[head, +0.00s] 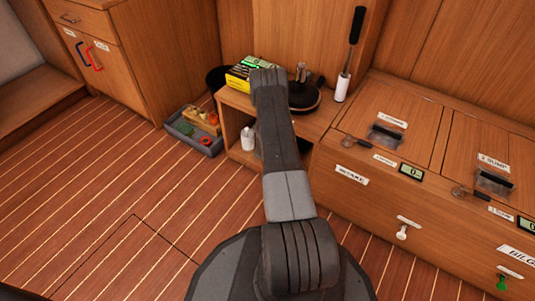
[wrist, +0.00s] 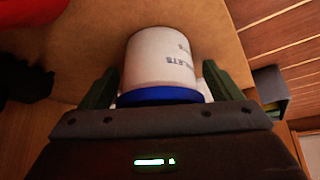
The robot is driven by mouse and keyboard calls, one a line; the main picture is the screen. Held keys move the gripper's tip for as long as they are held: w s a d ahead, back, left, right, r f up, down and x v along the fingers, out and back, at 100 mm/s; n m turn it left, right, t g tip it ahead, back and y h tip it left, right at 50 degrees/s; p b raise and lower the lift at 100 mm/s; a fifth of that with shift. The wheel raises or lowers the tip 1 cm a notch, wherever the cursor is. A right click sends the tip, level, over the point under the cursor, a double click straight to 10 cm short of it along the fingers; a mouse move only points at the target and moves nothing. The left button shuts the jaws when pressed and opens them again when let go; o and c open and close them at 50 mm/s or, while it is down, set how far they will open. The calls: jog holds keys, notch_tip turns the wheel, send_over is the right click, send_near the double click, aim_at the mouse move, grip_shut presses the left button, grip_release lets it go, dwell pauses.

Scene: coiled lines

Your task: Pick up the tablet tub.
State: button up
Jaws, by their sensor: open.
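The tablet tub (wrist: 162,62) is a white cylinder with a blue lid (wrist: 160,96) and dark lettering, seen in the wrist view on a tan wooden surface. It appears upside down in that picture, with its lid towards my gripper. My gripper (wrist: 168,88) is open, with one dark green finger on each side of the tub. Gaps show between fingers and tub, so I see no grip. In the head view my arm covers the gripper, and I cannot make out the tub there.
A white bottle (head: 248,138) stands by the low cabinet's opening. A yellow-green box (head: 240,75), a dark round pan (head: 304,97) and a black-handled roller (head: 349,55) are on or near its top. A grey tray (head: 180,128) of items lies on the floor. The left floor is clear.

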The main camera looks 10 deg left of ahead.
jog(key=shift+c, duration=0.3)
jog(key=c, duration=0.9)
jog(key=shift+c, duration=0.2)
jog(key=shift+r, duration=0.15)
